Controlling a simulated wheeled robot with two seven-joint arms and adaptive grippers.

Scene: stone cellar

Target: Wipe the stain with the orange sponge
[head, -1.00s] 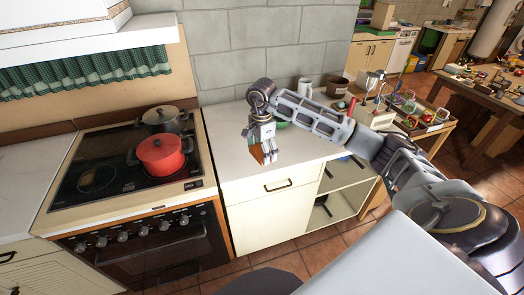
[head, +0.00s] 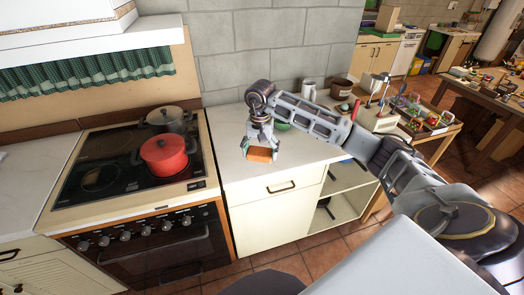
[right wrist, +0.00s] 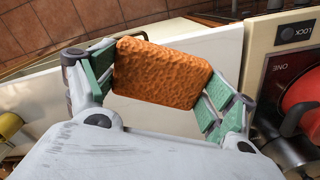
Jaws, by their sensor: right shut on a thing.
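The orange sponge (head: 261,155) is held in my right gripper (head: 260,150) over the front part of the white countertop, left of the middle. In the right wrist view the sponge (right wrist: 162,73) fills the space between the two green-padded fingers of the right gripper (right wrist: 160,84), which are shut on its sides. I cannot tell if the sponge touches the counter. No stain can be made out; the arm and sponge may hide it. My left gripper is not in view.
A stove (head: 103,190) with a red pot (head: 164,156) and a dark pot (head: 169,120) stands left of the counter (head: 230,170). A green bowl (head: 283,126), a white mug (head: 308,89) and a brown pot (head: 341,87) are behind my right arm. The counter's left part is clear.

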